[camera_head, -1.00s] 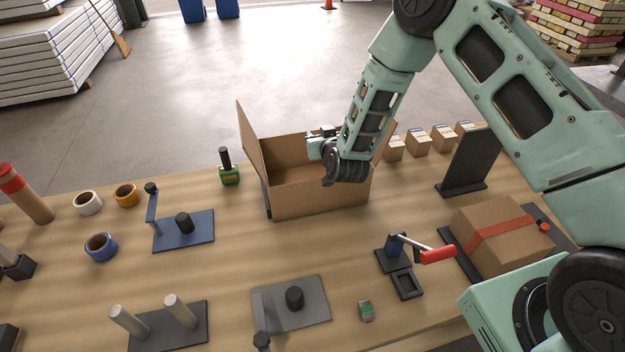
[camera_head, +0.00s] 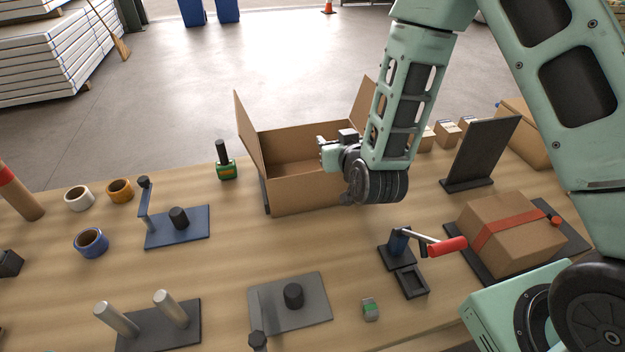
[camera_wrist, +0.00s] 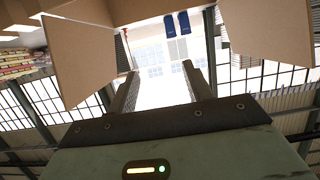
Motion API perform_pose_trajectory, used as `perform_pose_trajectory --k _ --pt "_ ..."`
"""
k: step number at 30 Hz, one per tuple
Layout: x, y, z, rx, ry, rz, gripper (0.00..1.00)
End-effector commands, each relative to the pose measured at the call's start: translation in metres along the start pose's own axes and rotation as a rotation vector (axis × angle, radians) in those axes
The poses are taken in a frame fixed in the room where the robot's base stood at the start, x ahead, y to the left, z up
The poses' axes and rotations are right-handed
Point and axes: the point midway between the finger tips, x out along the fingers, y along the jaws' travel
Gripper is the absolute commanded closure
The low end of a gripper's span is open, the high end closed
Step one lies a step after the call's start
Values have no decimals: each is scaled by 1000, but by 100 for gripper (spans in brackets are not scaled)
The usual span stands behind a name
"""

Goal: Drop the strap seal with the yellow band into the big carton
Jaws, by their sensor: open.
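The big carton (camera_head: 318,196) stands open on the table, with flaps raised at its left and right. The visible part of its inside looks empty; its floor is partly hidden by the front wall and my arm. My gripper (camera_wrist: 160,86) is open in the wrist view, with nothing visible between its two fingers. In the head view my gripper (camera_head: 327,153) is at the carton's right part, around rim height, with its tips hard to make out. I cannot make out a strap seal with a yellow band. A small grey piece with a green band (camera_head: 371,310) lies near the table's front edge.
A green stamp-like item (camera_head: 225,165) stands left. A blue plate (camera_head: 178,229) and grey plate (camera_head: 290,305) carry posts.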

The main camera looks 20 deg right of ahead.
Motion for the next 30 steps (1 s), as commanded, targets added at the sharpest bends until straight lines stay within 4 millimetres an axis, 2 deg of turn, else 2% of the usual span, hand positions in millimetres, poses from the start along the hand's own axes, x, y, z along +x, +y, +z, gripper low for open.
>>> perform_pose_trajectory --k 4,9,25,30 --pt "-28 -1 -1 -2 -1 -3 50" --pt "-45 -1 -1 -1 -1 -1 50" --pt "-48 0 0 0 0 -1 50" --pt "-51 -24 8 12 -99 -80 50"
